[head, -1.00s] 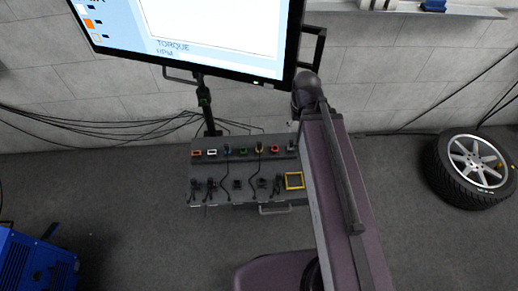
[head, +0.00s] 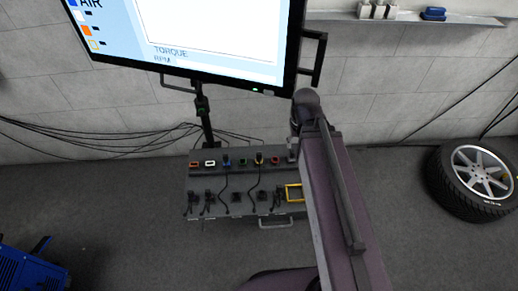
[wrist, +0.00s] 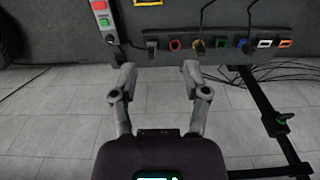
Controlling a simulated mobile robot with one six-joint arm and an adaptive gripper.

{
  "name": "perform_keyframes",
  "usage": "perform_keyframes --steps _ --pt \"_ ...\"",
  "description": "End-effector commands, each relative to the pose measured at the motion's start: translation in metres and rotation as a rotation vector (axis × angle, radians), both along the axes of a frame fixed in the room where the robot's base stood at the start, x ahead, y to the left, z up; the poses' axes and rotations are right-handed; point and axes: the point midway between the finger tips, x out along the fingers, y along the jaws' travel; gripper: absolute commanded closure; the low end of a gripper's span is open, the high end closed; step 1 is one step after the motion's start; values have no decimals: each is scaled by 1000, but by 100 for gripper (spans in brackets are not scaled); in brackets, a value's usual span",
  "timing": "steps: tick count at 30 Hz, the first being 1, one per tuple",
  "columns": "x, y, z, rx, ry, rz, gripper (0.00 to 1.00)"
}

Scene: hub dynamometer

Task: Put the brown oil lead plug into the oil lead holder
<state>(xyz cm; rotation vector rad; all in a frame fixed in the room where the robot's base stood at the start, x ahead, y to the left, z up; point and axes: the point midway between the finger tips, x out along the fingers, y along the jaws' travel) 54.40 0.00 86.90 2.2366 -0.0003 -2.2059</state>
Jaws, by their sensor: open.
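A low dark grey panel box (head: 222,180) below the screen carries a back row of coloured sockets and a front row of dark holders with several dark plugs. I cannot tell which plug is brown or which holder is for the oil lead. My gripper (wrist: 158,70) is open and empty in the wrist view, its two fingers apart in front of the row's end. A dark grey plug or socket (wrist: 152,47) shows between the fingertips, farther off, beside the red socket (wrist: 175,44). In the head view my arm hides much of the gripper and the panel's right end.
Cables hang from the yellow socket (wrist: 197,44) and the blue socket (wrist: 242,42). A yellow square frame (head: 294,193) sits at the panel's front right. The screen (head: 190,40) stands above on a thin post. A wheel (head: 480,178) lies right; a blue machine (head: 28,268) stands left.

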Motion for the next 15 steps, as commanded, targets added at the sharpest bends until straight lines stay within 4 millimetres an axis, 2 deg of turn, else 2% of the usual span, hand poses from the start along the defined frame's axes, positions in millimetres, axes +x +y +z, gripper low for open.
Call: perform_keyframes --steps 1,15 --pt "2 0 -20 0 -3 -1 40" --pt "17 3 -104 2 -28 -41 40"
